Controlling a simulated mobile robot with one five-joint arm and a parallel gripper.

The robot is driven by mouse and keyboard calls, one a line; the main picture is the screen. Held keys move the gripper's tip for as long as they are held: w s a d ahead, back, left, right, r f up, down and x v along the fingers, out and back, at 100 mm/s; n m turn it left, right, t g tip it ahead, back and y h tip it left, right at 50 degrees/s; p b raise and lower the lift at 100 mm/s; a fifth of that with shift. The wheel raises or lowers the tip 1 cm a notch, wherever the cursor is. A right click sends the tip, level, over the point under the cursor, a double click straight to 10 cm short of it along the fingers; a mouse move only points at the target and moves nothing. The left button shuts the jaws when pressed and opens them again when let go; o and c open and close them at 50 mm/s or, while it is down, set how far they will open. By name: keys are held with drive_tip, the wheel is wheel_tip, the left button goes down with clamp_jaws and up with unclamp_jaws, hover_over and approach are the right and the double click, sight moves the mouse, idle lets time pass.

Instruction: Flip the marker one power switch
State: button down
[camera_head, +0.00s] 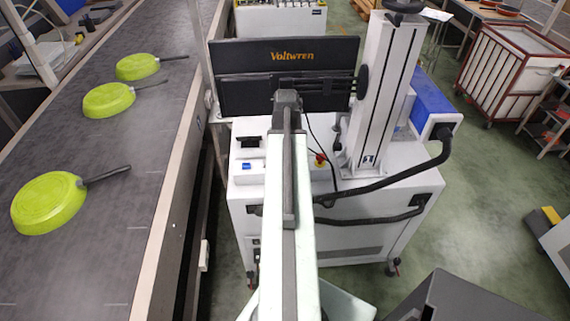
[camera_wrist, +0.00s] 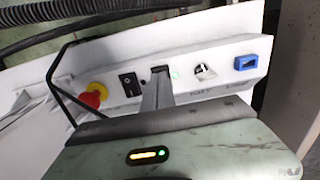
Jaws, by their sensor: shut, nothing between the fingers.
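A black rocker switch (camera_wrist: 130,84), likely the power switch, sits on the white sloped panel (camera_wrist: 190,90) of the marker machine. My gripper (camera_wrist: 158,76) is shut and empty. In the wrist view its grey fingertips are just right of the switch, at the panel near a small green light (camera_wrist: 175,75). I cannot tell whether they touch the panel. In the head view my arm covers the switch and the fingers. The machine (camera_head: 385,220) stands in front of me with its tall white column.
A red stop button on a yellow base (camera_wrist: 92,94) is left of the switch in the wrist view. A key-like fitting (camera_wrist: 205,71) and blue socket (camera_wrist: 245,62) are to the right. Black cables cross nearby. A conveyor (camera_head: 120,240) with green pans (camera_head: 48,203) runs on the left.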

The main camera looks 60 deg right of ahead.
drive_tip(key=shift+f+b, duration=0.9)
idle(0.8)
drive_tip(key=shift+r, duration=0.1)
wheel_tip(320, 180, up, 7)
drive_tip(key=p, duration=0.7)
